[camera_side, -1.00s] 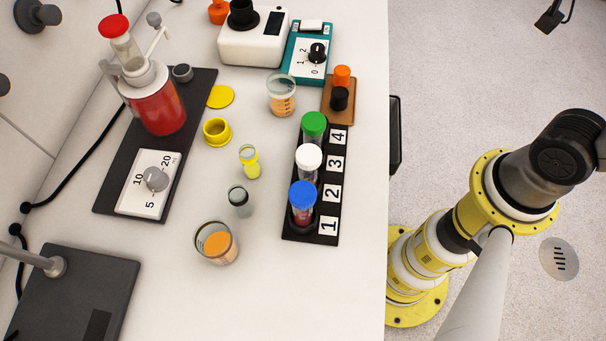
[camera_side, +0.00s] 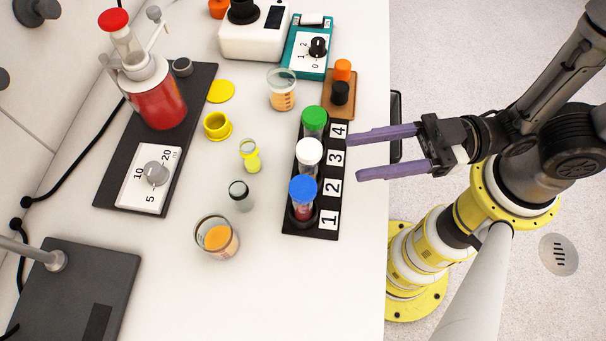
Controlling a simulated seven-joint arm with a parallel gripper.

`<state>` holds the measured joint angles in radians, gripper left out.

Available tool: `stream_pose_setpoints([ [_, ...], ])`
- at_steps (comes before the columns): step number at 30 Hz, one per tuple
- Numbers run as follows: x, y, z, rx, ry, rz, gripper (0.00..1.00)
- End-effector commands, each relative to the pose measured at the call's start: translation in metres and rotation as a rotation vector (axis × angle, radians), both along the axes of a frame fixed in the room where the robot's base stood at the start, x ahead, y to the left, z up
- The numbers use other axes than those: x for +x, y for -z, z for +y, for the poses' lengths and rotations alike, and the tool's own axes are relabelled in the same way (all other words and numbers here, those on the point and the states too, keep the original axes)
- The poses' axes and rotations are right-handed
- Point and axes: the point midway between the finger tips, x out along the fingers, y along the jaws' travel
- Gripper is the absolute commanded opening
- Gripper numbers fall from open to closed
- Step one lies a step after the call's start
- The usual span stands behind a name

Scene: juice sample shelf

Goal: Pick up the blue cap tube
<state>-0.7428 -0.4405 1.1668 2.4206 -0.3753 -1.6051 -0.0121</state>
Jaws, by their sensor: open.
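The blue cap tube (camera_side: 303,194) stands upright in the black rack (camera_side: 291,232), at the end nearest the bottom of the picture, close to labels 1 and 2. A white cap tube (camera_side: 308,155) and a green cap tube (camera_side: 314,121) stand in the same rack above it. My gripper (camera_side: 354,156) is open and empty, with its two purple fingers pointing left. The fingers reach over the table's right edge, right of the rack near labels 3 and 4, apart from the blue cap tube.
A beaker with orange liquid (camera_side: 215,238), a small grey vial (camera_side: 240,197) and a yellow vial (camera_side: 250,157) stand left of the rack. A brown block (camera_side: 340,104) with orange and black caps is above it. Lower table is clear.

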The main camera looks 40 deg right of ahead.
Motion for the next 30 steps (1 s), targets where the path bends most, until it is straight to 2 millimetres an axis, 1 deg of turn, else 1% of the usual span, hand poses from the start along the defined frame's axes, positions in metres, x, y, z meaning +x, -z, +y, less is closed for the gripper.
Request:
stream_pose_setpoints([
  [1,-0.010,0.009,0.003,-0.017,-0.030,0.018,0.52],
  [3,-0.016,0.011,0.006,-0.024,-0.052,0.023,0.52],
  [5,-0.018,0.011,0.009,-0.023,-0.063,0.023,0.52],
  [14,-0.008,0.010,0.035,-0.023,-0.065,0.022,0.52],
  [21,0.005,0.010,0.065,-0.023,-0.063,0.021,0.52],
  [24,0.009,0.010,0.074,-0.023,-0.062,0.021,0.52],
  [30,0.011,0.010,0.077,-0.023,-0.060,0.022,0.52],
])
